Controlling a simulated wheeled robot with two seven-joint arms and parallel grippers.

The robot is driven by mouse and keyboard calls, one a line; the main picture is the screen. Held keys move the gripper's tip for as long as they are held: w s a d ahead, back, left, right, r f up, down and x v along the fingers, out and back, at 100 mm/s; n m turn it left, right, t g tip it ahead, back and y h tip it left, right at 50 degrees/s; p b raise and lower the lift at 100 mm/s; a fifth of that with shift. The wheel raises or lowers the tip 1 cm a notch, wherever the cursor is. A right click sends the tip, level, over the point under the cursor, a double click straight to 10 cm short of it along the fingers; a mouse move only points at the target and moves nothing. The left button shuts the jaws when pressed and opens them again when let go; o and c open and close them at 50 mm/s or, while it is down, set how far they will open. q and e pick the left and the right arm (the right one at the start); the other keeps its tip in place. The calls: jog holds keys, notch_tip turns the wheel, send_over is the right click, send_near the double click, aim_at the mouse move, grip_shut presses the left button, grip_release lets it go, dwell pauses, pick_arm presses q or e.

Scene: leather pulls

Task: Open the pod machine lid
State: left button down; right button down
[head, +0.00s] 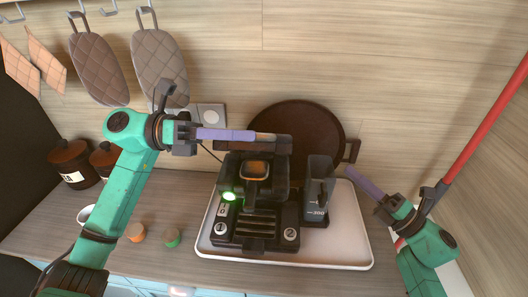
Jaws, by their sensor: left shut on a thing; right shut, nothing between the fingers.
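The black pod machine (268,205) stands on a white tray (350,225) in the middle of the head view. An orange-rimmed recess (255,171) shows on its upper part, and a green light glows at its left front. A dark bar (270,146) lies across the machine's top at the back and looks like part of the lid. My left gripper (264,137) reaches in from the left and is shut on this bar. How far the lid is raised is hard to tell. My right gripper (352,174) is shut and empty, right of the machine's water tank (318,195).
A round brown tray (318,118) leans on the wall behind the machine. Brown jars (70,162) and small pods (136,232) stand at the left. Quilted mitts (160,65) hang above. The right part of the white tray is clear.

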jog(key=s+a+r+n+g+y, duration=0.4)
jog(key=s+a+r+n+g, duration=0.2)
jog(key=s+a+n+g, duration=0.55)
jog(key=w+a+r, duration=0.4)
jog(key=a+r, duration=0.1)
jog(key=a, duration=0.4)
jog(key=shift+w+n, duration=0.25)
jog(key=shift+n, duration=0.1)
jog(key=shift+r+t, duration=0.1)
jog(key=shift+t, duration=0.15)
